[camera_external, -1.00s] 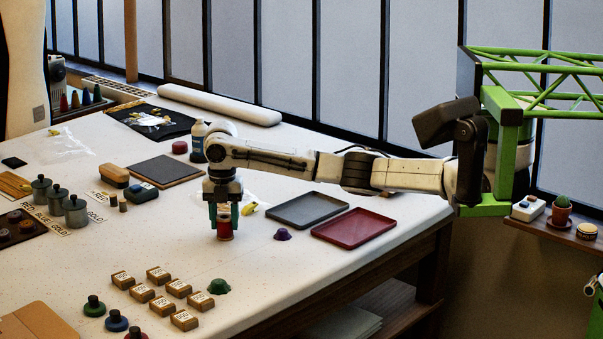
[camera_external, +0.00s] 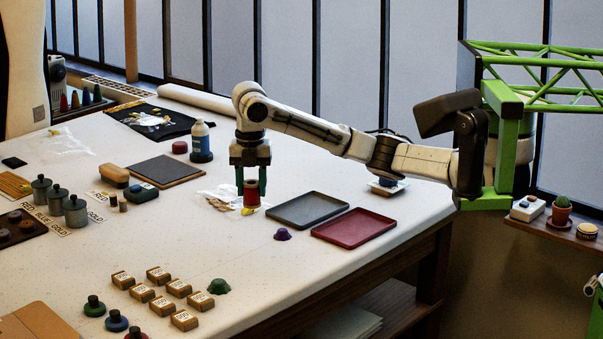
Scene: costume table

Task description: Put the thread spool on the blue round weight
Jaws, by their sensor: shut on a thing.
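My gripper (camera_external: 251,182) points down over the middle of the table and is shut on the red thread spool (camera_external: 251,196), one green finger on each side of it. The spool is upright and looks lifted off the table, though its exact height is hard to tell. The blue round weight (camera_external: 116,323), a disc with a dark knob, lies at the front left near the bottom edge of the view. It is well away from my gripper.
A green round weight (camera_external: 94,308) and a partly cut-off red one flank the blue weight. Several labelled wooden blocks (camera_external: 159,275) and a green lump (camera_external: 218,286) lie beside them. A grey tray (camera_external: 307,210) and a red tray (camera_external: 353,228) are on the right.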

